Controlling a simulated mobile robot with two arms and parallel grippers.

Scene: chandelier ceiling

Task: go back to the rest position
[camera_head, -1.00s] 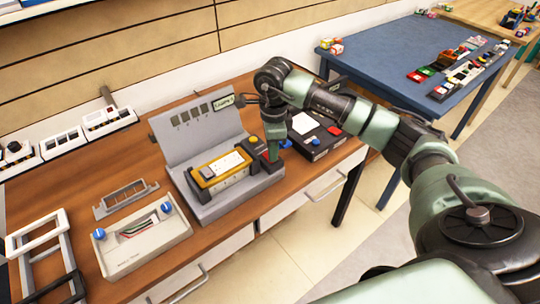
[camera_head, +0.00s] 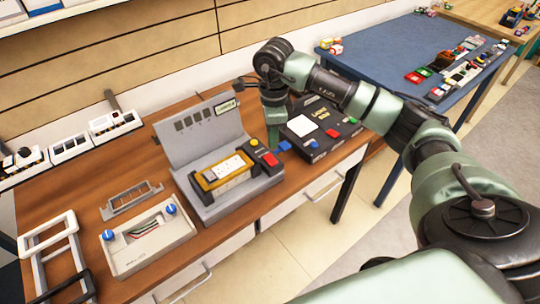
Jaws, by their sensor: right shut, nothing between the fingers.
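My right arm reaches in from the right over the wooden workbench (camera_head: 98,178). Its gripper (camera_head: 273,147) points down and is shut and empty, just right of the grey test station (camera_head: 205,140) and beside the black box (camera_head: 325,138). The yellow-framed device (camera_head: 224,172) lies in the station, next to a dark block with a red button (camera_head: 270,159). My left gripper is not in view.
A grey box with blue knobs (camera_head: 150,245), a grey bracket (camera_head: 130,199) and white frames (camera_head: 50,240) stand at the left. White power strips (camera_head: 70,147) line the wall. A blue table (camera_head: 390,50) with small items stands at the back right. The floor in front is clear.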

